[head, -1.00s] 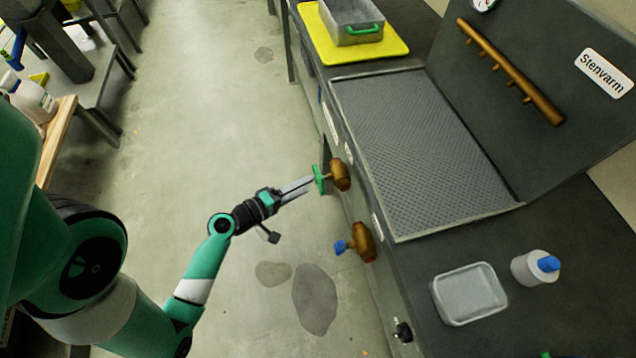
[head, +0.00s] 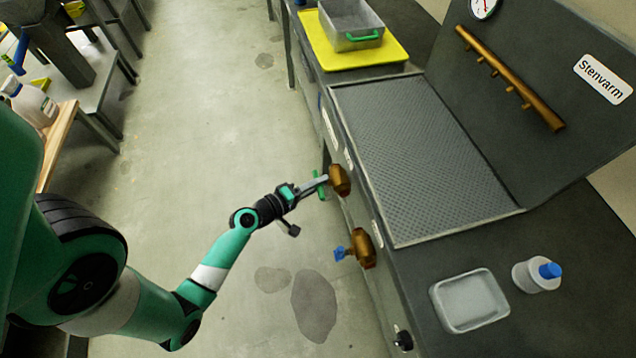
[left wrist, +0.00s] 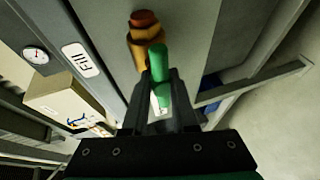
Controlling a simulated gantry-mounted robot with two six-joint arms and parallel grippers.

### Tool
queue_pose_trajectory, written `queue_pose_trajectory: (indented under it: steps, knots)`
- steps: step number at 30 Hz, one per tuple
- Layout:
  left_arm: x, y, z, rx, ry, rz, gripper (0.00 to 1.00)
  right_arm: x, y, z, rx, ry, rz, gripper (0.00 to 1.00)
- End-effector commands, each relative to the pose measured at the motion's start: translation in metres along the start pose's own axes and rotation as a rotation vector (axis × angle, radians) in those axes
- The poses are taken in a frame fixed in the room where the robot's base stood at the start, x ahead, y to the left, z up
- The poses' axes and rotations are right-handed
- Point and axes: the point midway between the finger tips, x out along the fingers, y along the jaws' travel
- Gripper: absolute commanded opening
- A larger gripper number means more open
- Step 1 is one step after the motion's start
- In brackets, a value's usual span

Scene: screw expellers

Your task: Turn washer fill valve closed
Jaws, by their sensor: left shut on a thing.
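The fill valve has a brass body (head: 340,180) on the front face of the grey machine, with a green handle (head: 321,192). My left gripper (head: 319,183) comes in from the left and is shut on the green handle. In the left wrist view the green handle (left wrist: 158,62) stands between my fingertips (left wrist: 162,80), with the brass body (left wrist: 145,27) behind it. A "Fill" label (left wrist: 81,60) is on the panel nearby. The fingers partly cover the handle. My right gripper does not show.
A second brass valve (head: 363,248) with a blue handle (head: 340,254) sticks out nearer along the same face. Open floor (head: 210,150) lies left of the machine.

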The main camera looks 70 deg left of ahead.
Motion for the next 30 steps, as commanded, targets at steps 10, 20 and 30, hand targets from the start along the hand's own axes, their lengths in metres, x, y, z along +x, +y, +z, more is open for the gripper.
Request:
queue_pose_trajectory:
  steps: [10,20,30]
  knots:
    - [0.000,-0.003,0.001,0.017,0.004,0.004,0.00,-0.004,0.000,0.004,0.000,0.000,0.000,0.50]
    - [0.002,-0.009,0.002,0.156,0.044,0.062,0.00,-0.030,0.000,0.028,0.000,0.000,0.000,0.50]
    - [0.002,-0.011,0.002,0.429,0.123,0.175,0.00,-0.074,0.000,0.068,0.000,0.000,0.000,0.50]
